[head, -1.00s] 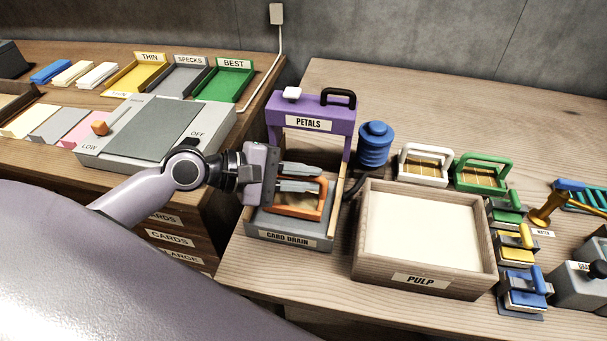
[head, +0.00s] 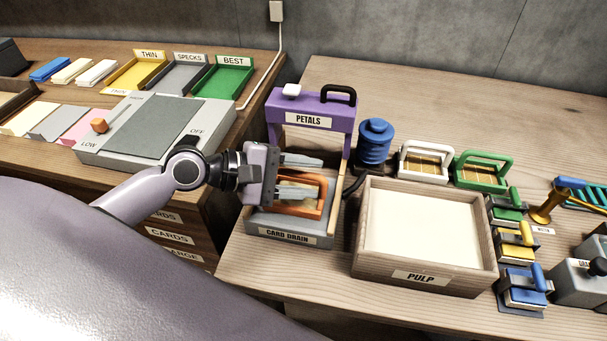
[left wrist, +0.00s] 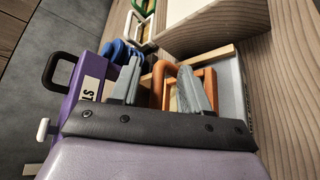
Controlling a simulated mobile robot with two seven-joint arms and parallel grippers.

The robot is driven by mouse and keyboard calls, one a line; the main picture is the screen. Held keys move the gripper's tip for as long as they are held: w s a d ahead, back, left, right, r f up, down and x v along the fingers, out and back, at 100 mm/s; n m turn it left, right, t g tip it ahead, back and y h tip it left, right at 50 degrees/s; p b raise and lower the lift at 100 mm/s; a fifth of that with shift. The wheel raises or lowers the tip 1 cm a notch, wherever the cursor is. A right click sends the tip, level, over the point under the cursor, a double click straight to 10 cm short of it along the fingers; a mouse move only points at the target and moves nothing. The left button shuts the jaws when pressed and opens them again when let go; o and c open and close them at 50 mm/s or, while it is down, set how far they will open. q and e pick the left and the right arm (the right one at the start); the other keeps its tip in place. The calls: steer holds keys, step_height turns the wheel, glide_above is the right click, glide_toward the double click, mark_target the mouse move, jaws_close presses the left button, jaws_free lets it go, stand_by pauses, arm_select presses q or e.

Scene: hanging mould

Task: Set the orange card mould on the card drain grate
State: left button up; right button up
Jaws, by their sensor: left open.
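The orange card mould (head: 321,200) rests on the card drain grate (head: 290,236), a grey tray labelled CARD DRAIN under the purple PETALS frame. My left gripper (head: 299,176) is open at the mould, and its fingers hide part of the mould in the head view. In the left wrist view the spread fingers (left wrist: 162,84) reach toward the mould's orange handle (left wrist: 163,72), which stands between them. Whether a finger touches the handle cannot be told. My right gripper is not in view.
The purple PETALS frame (head: 310,122) arches behind the grate. A PULP vat (head: 421,278) stands close on the right, and a blue canister (head: 374,146) behind it. White (head: 424,162) and green (head: 483,169) moulds lie at the back.

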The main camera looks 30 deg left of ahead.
arm_select(q)
steer(key=v, duration=0.5)
steer(key=shift+s+a+b, duration=0.1)
steer(key=shift+s+b, duration=0.05)
steer(key=shift+b, duration=0.2)
steer(key=shift+v, duration=0.95)
steer(key=shift+r, duration=0.1)
